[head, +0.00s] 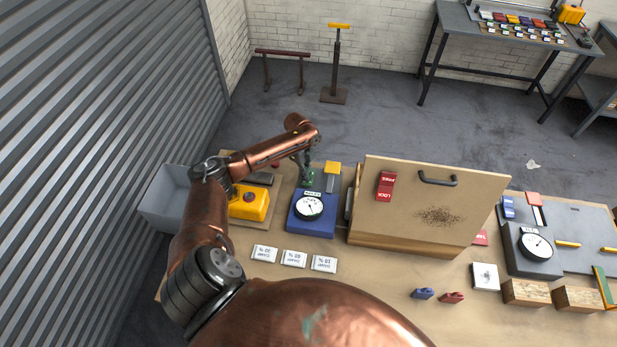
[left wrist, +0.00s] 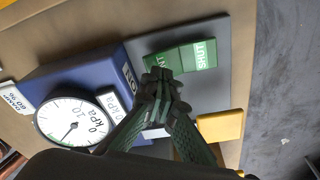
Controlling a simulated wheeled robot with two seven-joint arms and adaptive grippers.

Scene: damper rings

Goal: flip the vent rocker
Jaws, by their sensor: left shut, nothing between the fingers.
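The vent rocker is a green two-part rocker (left wrist: 199,56) on a grey plate beside the blue gauge box. In the left wrist view its far half reads SHUT, and the lettering on its near half is partly hidden behind my fingers. My left gripper (left wrist: 160,78) is shut and empty, its tips over the near half's edge. I cannot tell whether they touch it. In the head view the left gripper (head: 307,178) reaches down at the rocker, mostly covering it. My right gripper is not in view.
The blue box (head: 311,225) carries a round gauge (head: 309,207). A yellow block (head: 332,168) stands beside the rocker. A yellow box (head: 250,203) is on the left, and a hinged wooden panel (head: 410,205) stands on the right. Small label cards (head: 294,258) lie in front.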

